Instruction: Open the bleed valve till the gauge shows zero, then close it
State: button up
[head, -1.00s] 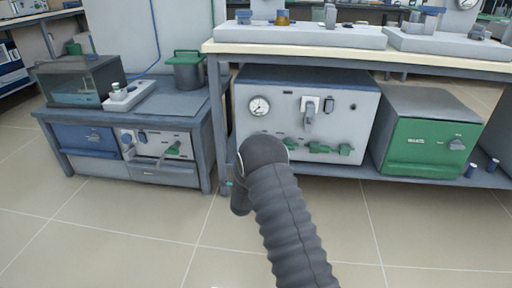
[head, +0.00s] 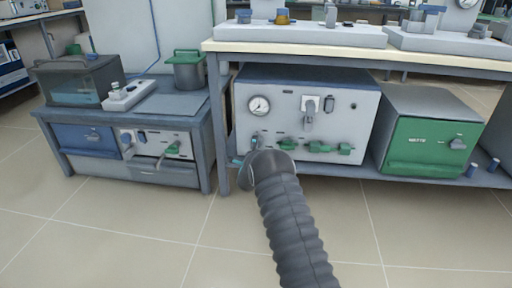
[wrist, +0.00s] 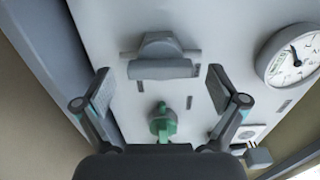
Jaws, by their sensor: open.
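The round white pressure gauge (head: 259,106) is on the upper left of the white cabinet front (head: 340,106). It also shows in the wrist view (wrist: 296,58); its needle stands out dark, but the scale is too small to read. In the wrist view a grey bar-shaped handle (wrist: 160,66) sticks out from the panel, with a green knob (wrist: 162,122) below it. I cannot tell which is the bleed valve. My gripper (wrist: 160,83) is open and empty, its fingers on either side of the grey handle, apparently apart from it. In the head view my arm mostly hides the gripper.
Several green valve handles (head: 319,147) line the cabinet's lower front. A green-fronted furnace (head: 431,145) stands to the right on the same shelf. A bench (head: 205,105) with a tank and pot stands left. The tiled floor in front is clear.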

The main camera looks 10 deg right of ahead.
jog(key=shift+x, duration=1.05)
jog(key=c, duration=1.2)
jog(key=shift+o, duration=0.2)
